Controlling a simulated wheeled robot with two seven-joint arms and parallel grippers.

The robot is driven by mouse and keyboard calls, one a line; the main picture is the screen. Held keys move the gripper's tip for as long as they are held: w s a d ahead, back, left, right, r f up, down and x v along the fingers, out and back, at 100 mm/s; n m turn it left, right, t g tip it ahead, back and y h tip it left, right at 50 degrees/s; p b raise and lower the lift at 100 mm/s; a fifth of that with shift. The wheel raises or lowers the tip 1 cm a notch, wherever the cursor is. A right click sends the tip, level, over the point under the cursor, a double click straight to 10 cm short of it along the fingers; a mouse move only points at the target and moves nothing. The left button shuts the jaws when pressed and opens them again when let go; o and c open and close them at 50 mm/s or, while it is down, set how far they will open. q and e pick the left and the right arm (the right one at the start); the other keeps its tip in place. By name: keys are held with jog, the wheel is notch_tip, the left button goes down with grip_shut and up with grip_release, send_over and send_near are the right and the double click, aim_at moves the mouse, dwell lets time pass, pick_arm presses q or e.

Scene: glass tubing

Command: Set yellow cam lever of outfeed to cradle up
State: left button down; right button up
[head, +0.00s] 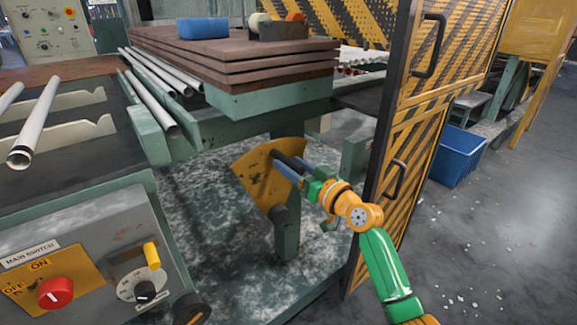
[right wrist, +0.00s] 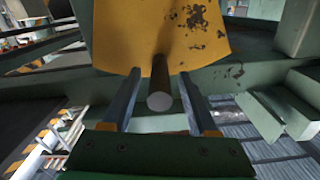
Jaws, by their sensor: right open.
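The yellow cam lever shows as a worn yellow sector plate (head: 254,177) on a green post below the stacked boards, with a dark bar handle (head: 290,160) near its upper right. My right gripper (head: 286,168) is at this handle, its arm coming in from the lower right. In the right wrist view, the yellow plate (right wrist: 160,35) fills the top, and the handle's round grey end (right wrist: 160,102) points at the camera. The open fingers (right wrist: 161,88) lie on either side of the handle, with gaps visible. My left gripper is not in view.
A yellow-black striped guard door (head: 405,150) stands close to the right of my right arm. A control box (head: 105,265) with a red switch is at the lower left. Glass tubes (head: 150,100) lie on the bench. A blue bin (head: 455,155) stands beyond the door.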

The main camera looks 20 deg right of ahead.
jog(key=shift+w+a, duration=0.2)
jog(key=shift+w, duration=0.35)
grip_shut()
dwell(1.0)
